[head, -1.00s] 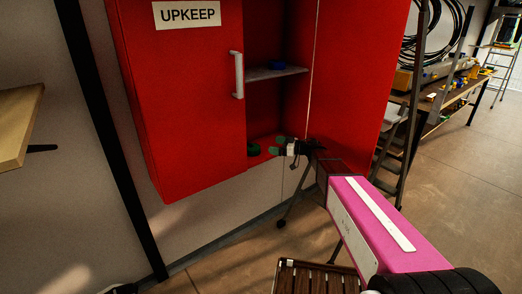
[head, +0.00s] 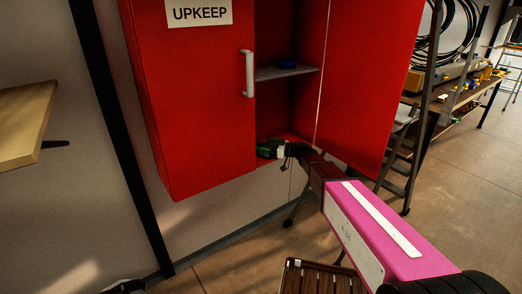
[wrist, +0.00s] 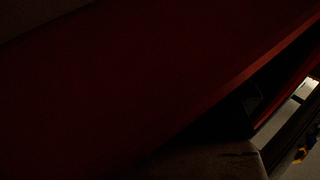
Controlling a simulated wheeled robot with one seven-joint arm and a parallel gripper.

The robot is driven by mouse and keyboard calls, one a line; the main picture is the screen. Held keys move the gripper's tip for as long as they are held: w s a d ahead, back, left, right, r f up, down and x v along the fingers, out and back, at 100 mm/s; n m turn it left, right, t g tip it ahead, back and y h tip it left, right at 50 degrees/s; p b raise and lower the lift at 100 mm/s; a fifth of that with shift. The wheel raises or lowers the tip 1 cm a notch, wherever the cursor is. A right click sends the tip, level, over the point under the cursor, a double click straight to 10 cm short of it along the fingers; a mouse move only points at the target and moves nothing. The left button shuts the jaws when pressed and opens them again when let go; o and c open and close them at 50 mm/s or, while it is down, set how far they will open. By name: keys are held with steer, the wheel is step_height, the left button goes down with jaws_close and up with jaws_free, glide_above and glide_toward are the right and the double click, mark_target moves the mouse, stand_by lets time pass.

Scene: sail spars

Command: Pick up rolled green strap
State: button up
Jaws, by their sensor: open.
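The wrist view is very dark and shows mostly a red cabinet surface (wrist: 130,80); neither strap nor fingers can be made out there.
The closed left door (head: 195,100) marked UPKEEP and the open right door (head: 370,80) flank the opening. A wooden slatted piece (head: 318,278) stands below my arm. Floor at right is clear.

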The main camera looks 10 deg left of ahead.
steer(key=a, duration=0.2)
steer(key=shift+w+a, duration=0.15)
steer(key=shift+a, duration=0.15)
steer(key=c, duration=0.7)
